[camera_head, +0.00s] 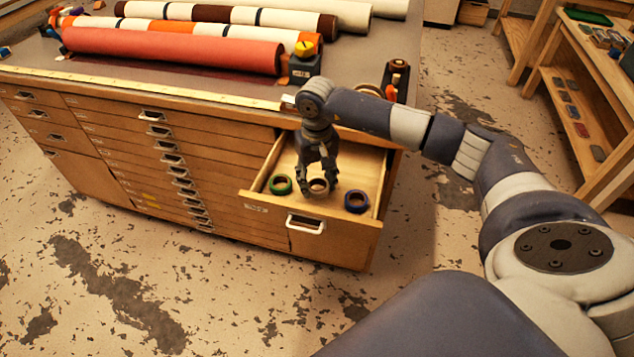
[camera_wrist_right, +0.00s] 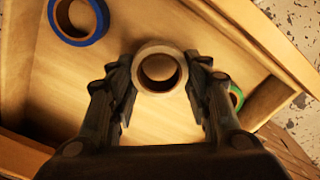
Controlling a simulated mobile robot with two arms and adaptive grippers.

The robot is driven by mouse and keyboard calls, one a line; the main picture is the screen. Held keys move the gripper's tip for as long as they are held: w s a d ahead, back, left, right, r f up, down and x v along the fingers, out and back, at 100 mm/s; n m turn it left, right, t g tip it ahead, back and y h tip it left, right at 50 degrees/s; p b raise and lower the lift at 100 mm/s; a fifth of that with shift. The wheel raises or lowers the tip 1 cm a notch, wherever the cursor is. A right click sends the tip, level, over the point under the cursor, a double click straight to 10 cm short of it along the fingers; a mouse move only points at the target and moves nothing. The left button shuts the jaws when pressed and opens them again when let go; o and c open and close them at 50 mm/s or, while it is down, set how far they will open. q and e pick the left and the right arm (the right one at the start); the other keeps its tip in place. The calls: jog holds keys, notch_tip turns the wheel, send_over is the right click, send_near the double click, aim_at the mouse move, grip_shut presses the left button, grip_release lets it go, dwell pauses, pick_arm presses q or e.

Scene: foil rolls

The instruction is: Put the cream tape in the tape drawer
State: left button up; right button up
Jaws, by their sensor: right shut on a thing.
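The cream tape (camera_head: 318,186) is a pale ring in the open tape drawer (camera_head: 345,228), between a green tape (camera_head: 281,184) and a blue tape (camera_head: 356,201). My right gripper (camera_head: 319,188) reaches down into the drawer from above and is shut on the cream tape. In the right wrist view the cream tape (camera_wrist_right: 161,68) sits between the two fingertips. The blue tape (camera_wrist_right: 78,18) is at the upper left there, and the green tape (camera_wrist_right: 236,97) is partly hidden behind a finger. I cannot tell whether the cream tape touches the drawer floor. My left gripper is not in view.
The drawer sticks out from a wide wooden cabinet (camera_head: 110,140) with other drawers shut. Long rolls, including an orange-red one (camera_head: 170,50), lie on its top. A wooden shelf unit (camera_head: 590,110) stands at the right. The floor in front is clear.

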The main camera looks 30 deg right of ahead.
jog(key=shift+f, duration=1.2)
jog(key=o, duration=1)
jog(key=shift+r, duration=0.1)
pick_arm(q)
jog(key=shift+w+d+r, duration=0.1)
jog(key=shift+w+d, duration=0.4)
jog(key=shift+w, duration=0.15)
pick_arm(e)
jog(key=shift+o, duration=0.2)
jog(key=shift+r, duration=0.15)
pick_arm(q)
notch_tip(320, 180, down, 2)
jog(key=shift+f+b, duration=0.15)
jog(key=shift+b, duration=1.1)
pick_arm(e)
notch_tip(320, 180, up, 12)
